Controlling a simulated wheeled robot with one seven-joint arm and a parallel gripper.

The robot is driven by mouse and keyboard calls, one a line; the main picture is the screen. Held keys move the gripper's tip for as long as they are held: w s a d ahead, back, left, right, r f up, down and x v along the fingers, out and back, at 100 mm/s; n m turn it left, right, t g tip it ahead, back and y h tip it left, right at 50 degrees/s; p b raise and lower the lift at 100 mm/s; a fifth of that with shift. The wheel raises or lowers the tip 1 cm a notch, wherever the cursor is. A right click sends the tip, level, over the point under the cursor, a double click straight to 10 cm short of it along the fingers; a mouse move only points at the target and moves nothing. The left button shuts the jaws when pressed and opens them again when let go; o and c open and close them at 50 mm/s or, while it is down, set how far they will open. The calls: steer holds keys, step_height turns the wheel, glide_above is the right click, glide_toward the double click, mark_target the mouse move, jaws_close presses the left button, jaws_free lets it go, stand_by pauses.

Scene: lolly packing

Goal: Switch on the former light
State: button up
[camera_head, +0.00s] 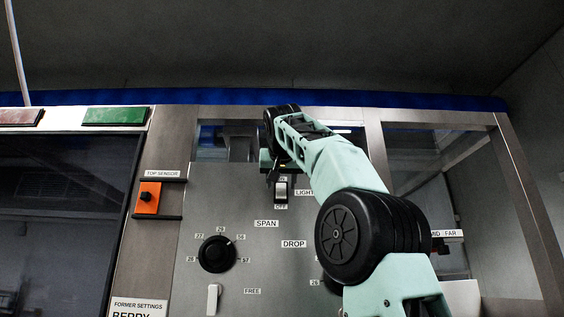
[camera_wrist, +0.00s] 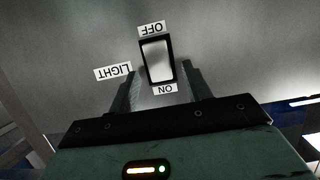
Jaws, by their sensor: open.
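The light switch (camera_head: 281,188) is a white rocker in a black frame on the grey metal panel, with a LIGHT label to its right and an OFF label below it in the head view. In the wrist view the rocker (camera_wrist: 158,62) appears upside down, with OFF above, ON below and LIGHT at the left. My gripper (camera_head: 274,182) is at the upper edge of the switch, its fingers pointing at the panel.
Below the switch are a black SPAN dial (camera_head: 217,254), a DROP dial partly hidden by my arm, and a white lever (camera_head: 213,299). An orange top sensor (camera_head: 148,198) sits at the left. Green (camera_head: 116,116) and red (camera_head: 20,117) buttons are at the upper left.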

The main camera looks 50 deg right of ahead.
steer(key=v, duration=1.6)
steer(key=shift+s+a, duration=0.2)
